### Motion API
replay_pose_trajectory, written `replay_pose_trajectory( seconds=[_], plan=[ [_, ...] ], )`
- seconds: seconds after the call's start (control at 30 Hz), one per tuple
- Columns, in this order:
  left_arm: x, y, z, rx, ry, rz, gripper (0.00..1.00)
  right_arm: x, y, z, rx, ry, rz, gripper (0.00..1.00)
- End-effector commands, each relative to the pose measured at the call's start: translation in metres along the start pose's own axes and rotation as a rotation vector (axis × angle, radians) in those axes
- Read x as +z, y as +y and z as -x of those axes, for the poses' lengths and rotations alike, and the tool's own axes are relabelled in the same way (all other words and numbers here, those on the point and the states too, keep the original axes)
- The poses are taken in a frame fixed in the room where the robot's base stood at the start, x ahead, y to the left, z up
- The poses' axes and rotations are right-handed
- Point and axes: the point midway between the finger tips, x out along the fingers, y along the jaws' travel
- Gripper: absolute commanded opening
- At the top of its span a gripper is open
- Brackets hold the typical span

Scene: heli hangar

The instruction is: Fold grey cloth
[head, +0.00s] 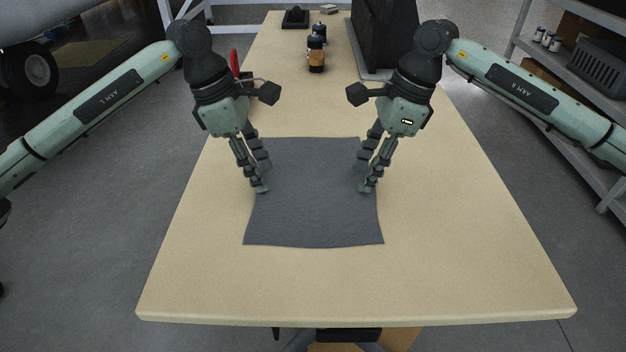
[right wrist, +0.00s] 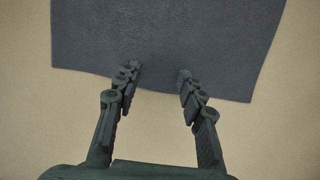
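The grey cloth (head: 315,205) lies flat and unfolded on the light wooden table (head: 430,270), its near edge toward the table's front. My left gripper (head: 263,178) points down over the cloth's left side. My right gripper (head: 366,178) points down over its right side. In the right wrist view, the right gripper's fingers (right wrist: 158,78) are apart with nothing between them, over the edge of the cloth (right wrist: 165,35). The left fingers also look apart in the head view. I cannot tell whether the fingertips touch the cloth.
Bottles (head: 316,50) and a dark case (head: 384,35) stand on the far part of the table. A red object (head: 235,64) is partly hidden behind my left gripper. The table is clear in front of the cloth. A shelf (head: 570,60) stands at the right.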

Motion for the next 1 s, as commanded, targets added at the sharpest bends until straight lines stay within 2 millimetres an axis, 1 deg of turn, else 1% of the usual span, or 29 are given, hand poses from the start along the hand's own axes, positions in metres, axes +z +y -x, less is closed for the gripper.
replay_pose_trajectory(
  seconds=[0.3, 0.9, 0.93, 1.0],
  plan=[
    [-0.0011, 0.0001, -0.0035, 0.000, 0.000, 0.001, 0.39, -0.0010, -0.0001, -0.0033, 0.000, 0.000, 0.000, 0.39],
    [-0.0012, -0.0003, -0.0054, -0.001, 0.001, 0.001, 0.02, -0.0012, 0.0006, -0.0056, 0.003, 0.001, 0.000, 0.02],
    [-0.0012, -0.0003, -0.0057, -0.001, 0.001, 0.001, 0.00, -0.0012, 0.0005, -0.0057, 0.003, 0.001, -0.001, 0.00],
    [-0.0012, -0.0003, -0.0057, -0.001, 0.001, 0.001, 0.00, -0.0013, 0.0006, -0.0060, 0.003, 0.001, -0.001, 0.00]
  ],
)
